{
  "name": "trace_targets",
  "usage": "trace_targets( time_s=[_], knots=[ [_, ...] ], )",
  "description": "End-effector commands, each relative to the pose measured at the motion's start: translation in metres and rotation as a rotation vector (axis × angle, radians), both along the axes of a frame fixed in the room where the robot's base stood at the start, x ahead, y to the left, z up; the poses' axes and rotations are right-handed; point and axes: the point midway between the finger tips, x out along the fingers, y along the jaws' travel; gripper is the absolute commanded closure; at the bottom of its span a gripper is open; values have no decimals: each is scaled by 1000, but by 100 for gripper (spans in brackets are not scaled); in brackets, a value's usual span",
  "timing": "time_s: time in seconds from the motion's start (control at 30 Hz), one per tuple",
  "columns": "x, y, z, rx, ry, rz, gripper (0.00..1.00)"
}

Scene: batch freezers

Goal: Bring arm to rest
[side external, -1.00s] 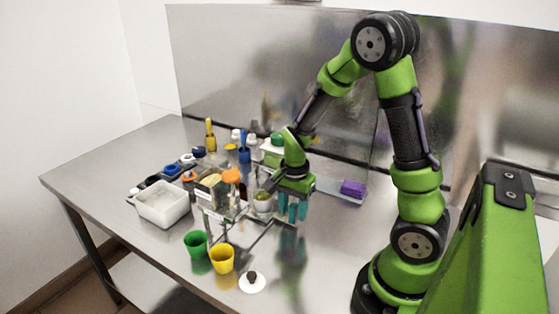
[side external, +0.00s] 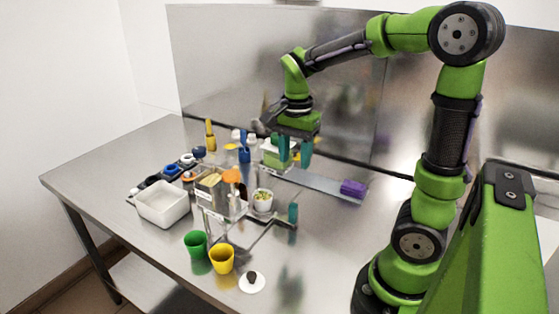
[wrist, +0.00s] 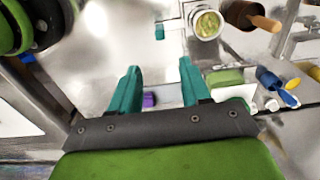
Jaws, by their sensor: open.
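My gripper (side external: 295,155) has two teal fingers pointing down and spread apart, with nothing between them. It hangs well above the table, in front of the steel back wall. In the wrist view my gripper (wrist: 159,68) shows the same open gap over bare steel. Below it on the table is a small teal block (side external: 293,213) at the end of a thin metal frame. The block also shows in the wrist view (wrist: 159,32), apart from the fingers. My arm is bent, with its elbow high at the right.
A white cup with green contents (side external: 262,201) stands by a clear rack (side external: 222,207). A white tub (side external: 162,205), a green cup (side external: 195,243), a yellow cup (side external: 221,259) and a purple block (side external: 353,188) are on the table (side external: 325,235). Several bottles crowd the back.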

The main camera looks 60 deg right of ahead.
Motion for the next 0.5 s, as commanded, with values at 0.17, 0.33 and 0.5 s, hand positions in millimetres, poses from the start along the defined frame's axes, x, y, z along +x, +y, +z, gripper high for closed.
trace_targets(
  time_s=[0.17,0.33,0.5],
  knots=[
    [0,0,0,0,0,1,53],
    [3,0,-2,-3,-15,89,53],
    [-1,29,-3,16,-128,415,53]
  ],
)
